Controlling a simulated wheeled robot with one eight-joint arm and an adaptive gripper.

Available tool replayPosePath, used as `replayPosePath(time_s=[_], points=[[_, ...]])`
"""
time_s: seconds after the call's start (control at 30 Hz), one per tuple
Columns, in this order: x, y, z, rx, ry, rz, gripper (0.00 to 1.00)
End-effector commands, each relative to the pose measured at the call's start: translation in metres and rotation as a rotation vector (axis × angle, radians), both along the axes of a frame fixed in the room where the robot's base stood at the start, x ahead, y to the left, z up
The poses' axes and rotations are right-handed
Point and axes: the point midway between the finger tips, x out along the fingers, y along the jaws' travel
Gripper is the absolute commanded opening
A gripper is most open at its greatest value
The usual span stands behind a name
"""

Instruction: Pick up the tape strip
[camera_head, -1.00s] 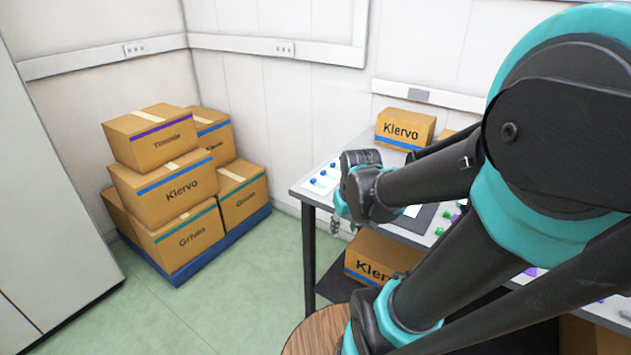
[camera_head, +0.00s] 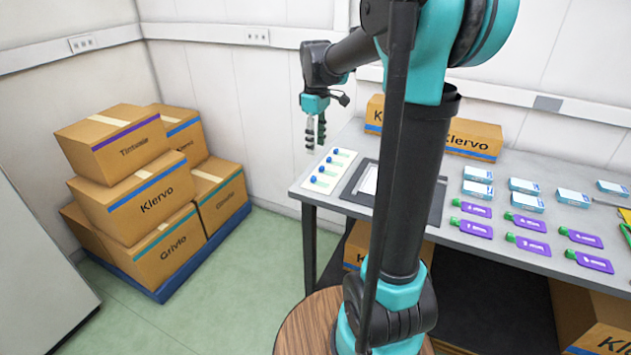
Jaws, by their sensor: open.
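I cannot pick out a tape strip for certain. A white sheet (camera_head: 330,172) with blue-topped small items in a row lies at the table's left end. Right of it is a dark mat (camera_head: 436,211) with a pale sheet (camera_head: 371,180) on it, partly hidden by my arm. A yellow piece (camera_head: 625,214) is cut off at the right edge, too little seen to name. My gripper (camera_head: 315,146) is open, with nothing seen between its fingers. It points down, at the white sheet's far left end in the picture, and appears to be above table height.
Purple flat items with green ends (camera_head: 527,224) and small blue-and-white boxes (camera_head: 526,203) lie in rows on the grey table (camera_head: 540,264). Cardboard boxes (camera_head: 473,139) stand at its back. More boxes (camera_head: 140,190) are stacked on a blue pallet (camera_head: 165,291) at left. Green floor lies between.

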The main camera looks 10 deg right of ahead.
Motion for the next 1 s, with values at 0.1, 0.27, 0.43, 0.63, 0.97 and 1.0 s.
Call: replayPosePath(time_s=[0.1, 0.27, 0.43, 0.63, 0.97, 1.0], points=[[0.000, 0.000, -0.025, 0.000, 0.000, 0.000, 0.43], [0.000, 0.000, -0.050, 0.000, 0.000, -0.001, 0.43], [0.000, 0.000, -0.063, 0.000, 0.000, -0.001, 0.43], [-0.002, 0.004, -0.081, 0.000, 0.000, -0.001, 0.43], [-0.003, 0.006, -0.115, 0.000, -0.001, -0.002, 0.43], [-0.003, 0.006, -0.116, 0.001, -0.001, -0.002, 0.43]])
